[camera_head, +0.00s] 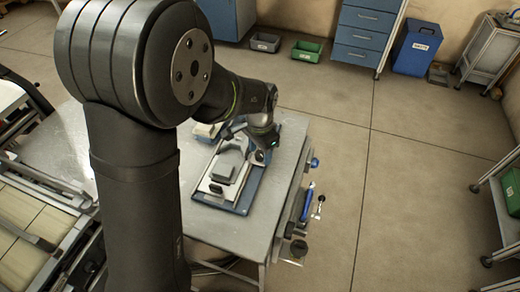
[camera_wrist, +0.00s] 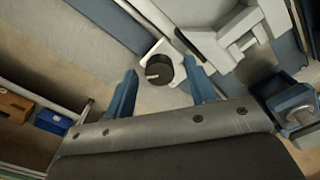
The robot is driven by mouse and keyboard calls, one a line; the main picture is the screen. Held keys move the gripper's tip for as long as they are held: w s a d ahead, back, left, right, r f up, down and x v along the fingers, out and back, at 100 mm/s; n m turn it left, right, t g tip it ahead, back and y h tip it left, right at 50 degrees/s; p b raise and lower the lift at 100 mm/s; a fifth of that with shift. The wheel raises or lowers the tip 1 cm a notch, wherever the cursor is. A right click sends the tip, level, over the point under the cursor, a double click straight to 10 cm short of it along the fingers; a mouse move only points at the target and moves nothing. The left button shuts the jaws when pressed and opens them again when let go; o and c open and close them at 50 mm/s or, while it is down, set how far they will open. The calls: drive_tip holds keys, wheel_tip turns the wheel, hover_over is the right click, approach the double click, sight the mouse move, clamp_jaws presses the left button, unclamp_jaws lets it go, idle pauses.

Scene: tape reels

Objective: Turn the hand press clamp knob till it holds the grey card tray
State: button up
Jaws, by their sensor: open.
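In the wrist view, a dark round knob (camera_wrist: 159,70) with a pale pointer mark lies between the tips of my gripper (camera_wrist: 161,67). The two blue fingers are apart, one on each side of the knob; I cannot tell whether either touches it. Pale grey press parts (camera_wrist: 228,42) lie to the right of the knob. In the head view, the hand press (camera_head: 228,165) stands on a blue base (camera_head: 243,200) on the table. My gripper (camera_head: 262,142) is at its right side, and the knob is hidden there. I cannot clearly make out the grey card tray.
The grey table (camera_head: 215,222) has bare room in front of the base. Tools (camera_head: 307,205) hang at its right side. A blue clamp-like part (camera_wrist: 292,108) is at the right in the wrist view. A green bin (camera_head: 307,50) and drawer cabinet (camera_head: 362,38) stand behind on the floor.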

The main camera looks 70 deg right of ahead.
drive_tip(key=shift+r, duration=0.1)
wheel_tip(320, 180, up, 17)
idle(0.4)
drive_tip(key=shift+r, duration=0.2)
wheel_tip(320, 180, up, 8)
hover_over(260, 154)
drive_tip(key=shift+f, duration=0.1)
idle(1.2)
idle(0.4)
drive_tip(key=a+r, duration=0.5)
drive_tip(key=a, duration=0.5)
drive_tip(key=shift+s+a, duration=0.2)
drive_tip(key=shift+a, duration=0.15)
idle(1.8)
drive_tip(key=shift+d, duration=0.1)
idle(0.4)
